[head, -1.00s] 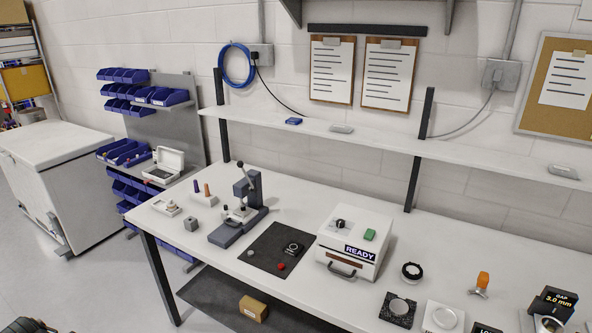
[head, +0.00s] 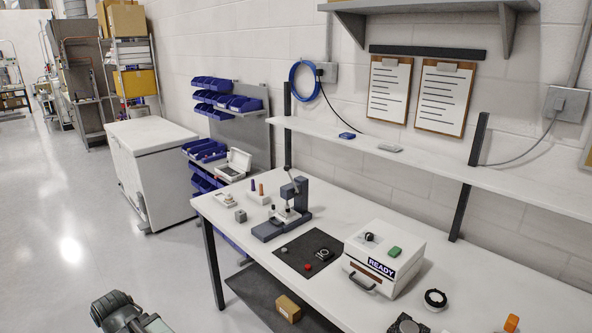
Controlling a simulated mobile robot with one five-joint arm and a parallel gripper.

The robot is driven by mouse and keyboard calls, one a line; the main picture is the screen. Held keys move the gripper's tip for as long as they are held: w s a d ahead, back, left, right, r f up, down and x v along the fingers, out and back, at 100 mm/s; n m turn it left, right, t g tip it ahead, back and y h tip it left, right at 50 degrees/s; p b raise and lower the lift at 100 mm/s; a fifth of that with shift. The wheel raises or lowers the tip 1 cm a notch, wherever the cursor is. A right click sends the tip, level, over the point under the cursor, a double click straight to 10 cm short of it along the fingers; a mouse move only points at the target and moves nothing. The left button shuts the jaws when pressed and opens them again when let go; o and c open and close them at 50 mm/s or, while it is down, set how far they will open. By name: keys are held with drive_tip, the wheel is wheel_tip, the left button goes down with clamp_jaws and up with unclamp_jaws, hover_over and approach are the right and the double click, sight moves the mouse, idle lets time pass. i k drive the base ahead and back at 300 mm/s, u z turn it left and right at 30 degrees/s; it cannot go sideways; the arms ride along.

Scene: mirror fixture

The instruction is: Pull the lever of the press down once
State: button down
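The press (head: 285,219) stands on the white workbench, left of its middle, with a dark base and an upright column. Part of my arm (head: 128,314) shows at the bottom edge, left of the bench and well apart from the press. My gripper's fingers cannot be made out.
A black mat (head: 293,261) with small parts lies right of the press, then a white box marked READY (head: 384,262). A small grey block (head: 240,215) and a stand with coloured pegs (head: 258,195) are left of it. Open floor (head: 90,240) lies left of the bench.

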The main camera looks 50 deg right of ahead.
sight(286, 168)
drive_tip(key=z, duration=0.85)
drive_tip(key=i, duration=0.85)
